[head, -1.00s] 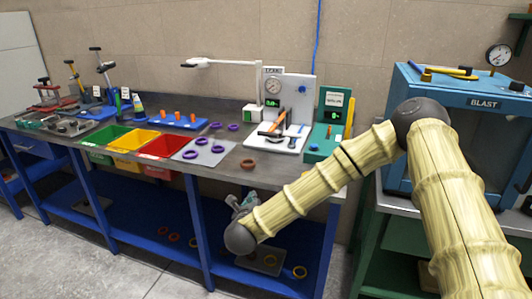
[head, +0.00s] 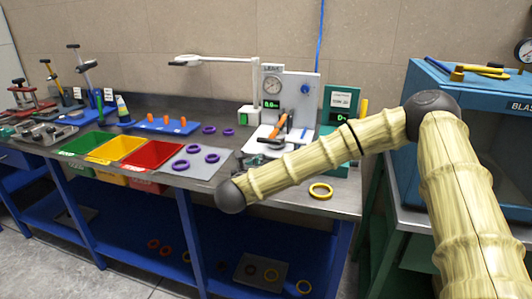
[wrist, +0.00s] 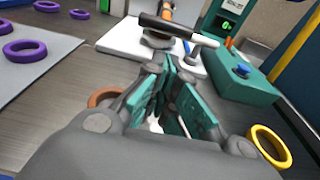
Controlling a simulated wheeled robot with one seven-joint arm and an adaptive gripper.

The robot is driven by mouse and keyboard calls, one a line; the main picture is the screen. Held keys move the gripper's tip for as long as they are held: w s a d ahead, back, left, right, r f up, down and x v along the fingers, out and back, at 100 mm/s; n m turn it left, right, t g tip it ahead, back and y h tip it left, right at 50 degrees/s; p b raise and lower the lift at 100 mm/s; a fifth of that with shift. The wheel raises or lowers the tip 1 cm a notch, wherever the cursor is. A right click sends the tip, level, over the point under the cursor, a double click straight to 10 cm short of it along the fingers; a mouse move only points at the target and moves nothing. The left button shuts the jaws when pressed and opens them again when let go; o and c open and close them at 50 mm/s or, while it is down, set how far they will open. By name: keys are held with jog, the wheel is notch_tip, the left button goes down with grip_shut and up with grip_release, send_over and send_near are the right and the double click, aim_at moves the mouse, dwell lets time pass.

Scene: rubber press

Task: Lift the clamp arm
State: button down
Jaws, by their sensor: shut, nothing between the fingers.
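The press fixture (head: 303,100) has a white base, a dial gauge and a small clamp with an orange handle (head: 282,127) leaning up. In the wrist view a bar with a black end and a white end (wrist: 178,30) lies across the clamp area, in front of an orange part (wrist: 166,12). I cannot tell which piece is the clamp arm. My gripper (wrist: 168,78) has teal finger pads, is shut and empty, and points toward the clamp. It looks apart from the bar. In the head view my arm mostly hides the gripper.
A green box with a display (head: 341,103) stands right of the press. A yellow ring (head: 320,190) lies near the bench's front edge. Purple rings lie on a grey mat (head: 184,169) to the left. A brown ring (wrist: 103,97) sits close beside my gripper.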

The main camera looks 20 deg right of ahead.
jog(key=shift+p+x, duration=1.1)
jog(key=shift+x, duration=3.95)
jog(key=shift+f, duration=0.1)
